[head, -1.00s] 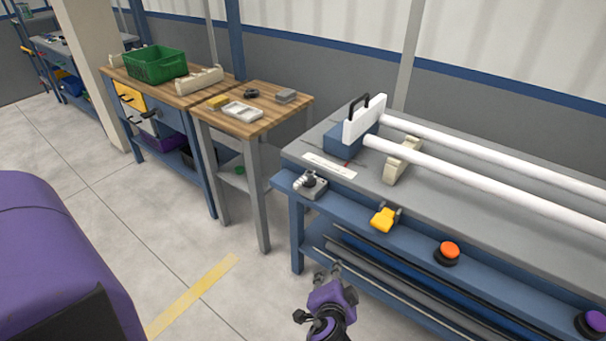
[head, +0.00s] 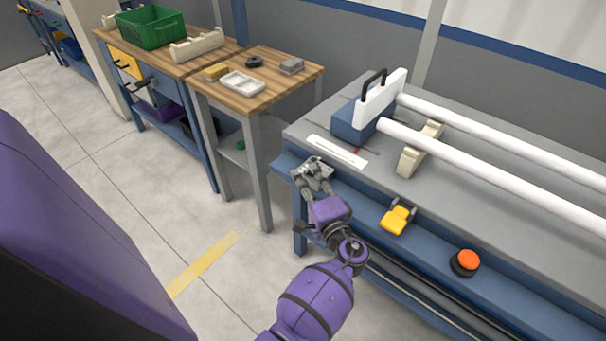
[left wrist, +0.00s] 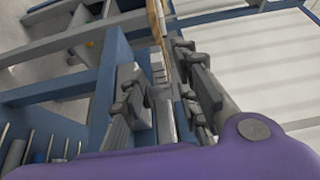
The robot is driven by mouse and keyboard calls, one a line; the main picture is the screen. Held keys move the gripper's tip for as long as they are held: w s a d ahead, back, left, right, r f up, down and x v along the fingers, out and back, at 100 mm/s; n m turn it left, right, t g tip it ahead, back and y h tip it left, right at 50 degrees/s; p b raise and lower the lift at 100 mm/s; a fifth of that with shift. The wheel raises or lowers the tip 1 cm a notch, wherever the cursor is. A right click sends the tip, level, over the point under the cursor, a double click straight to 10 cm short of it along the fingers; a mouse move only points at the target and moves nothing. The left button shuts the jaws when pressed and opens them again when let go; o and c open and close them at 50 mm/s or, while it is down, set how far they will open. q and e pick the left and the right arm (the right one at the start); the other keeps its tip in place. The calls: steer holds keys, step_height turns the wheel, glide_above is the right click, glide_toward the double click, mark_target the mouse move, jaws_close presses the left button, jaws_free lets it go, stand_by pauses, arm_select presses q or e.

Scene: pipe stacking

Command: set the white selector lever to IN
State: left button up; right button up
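The grey selector unit (head: 316,163) sits on the blue front ledge at the bench's left corner. Its white lever is largely hidden by my left gripper (head: 312,178) in the head view, so its setting cannot be read. My left gripper is at the unit with its two fingers spread. In the left wrist view, the fingers of my left gripper (left wrist: 160,82) stand apart on either side of a pale ribbed piece (left wrist: 157,65), seemingly the lever. Contact cannot be made out. My right gripper is out of view.
A yellow-orange latch (head: 396,219) and an orange push button (head: 466,262) sit along the ledge to the right. White pipes (head: 480,165) lie above the grey bench top. A wooden side table (head: 277,72) with small parts stands at the left. A white label strip (head: 337,152) lies behind the unit.

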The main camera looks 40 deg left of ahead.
arm_select(q)
steer(key=shift+x, duration=1.05)
steer(key=shift+c, duration=0.4)
jaws_close()
